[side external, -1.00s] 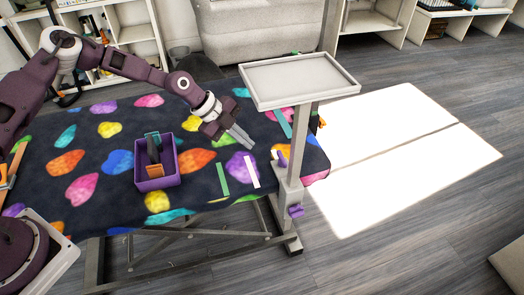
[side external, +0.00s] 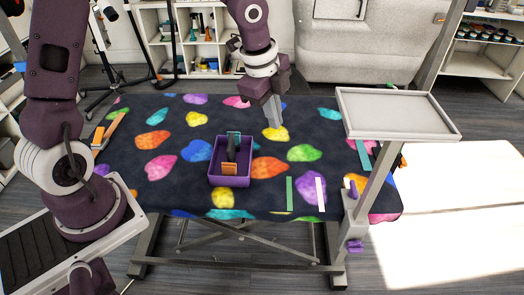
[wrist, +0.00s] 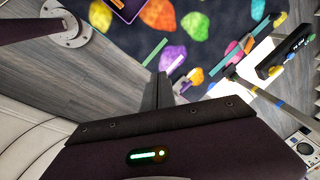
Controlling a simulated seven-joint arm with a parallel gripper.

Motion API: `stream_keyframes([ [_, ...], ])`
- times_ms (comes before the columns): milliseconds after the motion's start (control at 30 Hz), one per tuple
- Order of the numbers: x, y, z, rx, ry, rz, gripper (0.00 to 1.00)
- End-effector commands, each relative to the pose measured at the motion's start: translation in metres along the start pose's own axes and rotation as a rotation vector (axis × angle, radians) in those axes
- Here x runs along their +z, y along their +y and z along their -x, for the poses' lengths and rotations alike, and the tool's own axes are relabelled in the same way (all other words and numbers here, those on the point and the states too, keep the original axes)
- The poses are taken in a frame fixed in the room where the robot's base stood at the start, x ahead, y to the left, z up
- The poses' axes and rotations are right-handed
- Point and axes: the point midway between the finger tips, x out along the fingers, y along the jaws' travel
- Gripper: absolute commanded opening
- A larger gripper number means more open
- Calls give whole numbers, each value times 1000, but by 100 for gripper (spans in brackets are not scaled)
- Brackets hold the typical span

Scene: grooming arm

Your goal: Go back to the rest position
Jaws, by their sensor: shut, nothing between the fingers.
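My gripper (side external: 274,110) is above the patterned grooming table (side external: 130,180), up and right of the purple bin, its fingers pointing down. In the wrist view its dark fingers (wrist: 163,92) are together and empty. The purple bin (side external: 229,181) stands on the table, holding a dark item with a teal top and an orange item (side external: 230,169). Its edge also shows at the top of the wrist view (wrist: 112,4).
A green strip (side external: 289,194) and a white strip (side external: 320,194) lie near the table's front edge. A raised grey tray (side external: 345,108) on a post stands at the right. Orange items (side external: 108,131) lie at the table's left end.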

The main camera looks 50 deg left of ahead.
Motion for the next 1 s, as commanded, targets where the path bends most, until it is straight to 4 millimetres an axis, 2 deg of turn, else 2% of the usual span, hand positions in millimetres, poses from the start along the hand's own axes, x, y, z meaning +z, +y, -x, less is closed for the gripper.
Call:
stream_keyframes([
  [33, 9, 14, 32, -44, -55, 101, 0],
  [100, 22, 39, 72, -104, -105, 295, 0],
  [167, 32, 64, 103, -160, -116, 475, 0],
  [200, 38, 83, 121, -194, -107, 599, 0],
  [333, 52, 144, 161, -260, -4, 977, 0],
  [433, 57, 180, 172, -257, 94, 1187, 0],
  [500, 58, 196, 174, -242, 144, 1279, 0],
  [567, 59, 203, 175, -232, 170, 1325, 0],
  [1000, 59, 206, 175, -228, 182, 1347, 0],
])
